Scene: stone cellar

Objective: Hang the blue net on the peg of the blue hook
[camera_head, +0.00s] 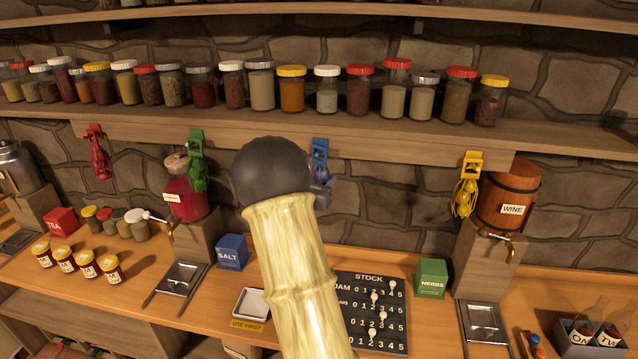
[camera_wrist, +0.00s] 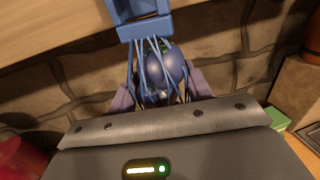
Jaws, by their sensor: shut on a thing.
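The blue hook (camera_head: 320,150) is fixed to the front edge of the shelf, right of my arm in the head view. Its lower part shows at the top of the wrist view (camera_wrist: 140,12). The blue net (camera_wrist: 150,62) hangs in strands just below it, with rounded dark blue and green contents. My gripper (camera_wrist: 162,92) is shut on the blue net, a purplish finger on each side. In the head view my arm hides most of the gripper and net. I cannot tell whether the net's top band is over the peg or only against the hook.
Red (camera_head: 95,140), green (camera_head: 195,145) and yellow (camera_head: 470,165) hooks with like-coloured nets hang along the same shelf edge. Several jars line the shelf above. Below are a salt box (camera_head: 232,252), a stock board (camera_head: 385,285) and a herbs box (camera_head: 431,279).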

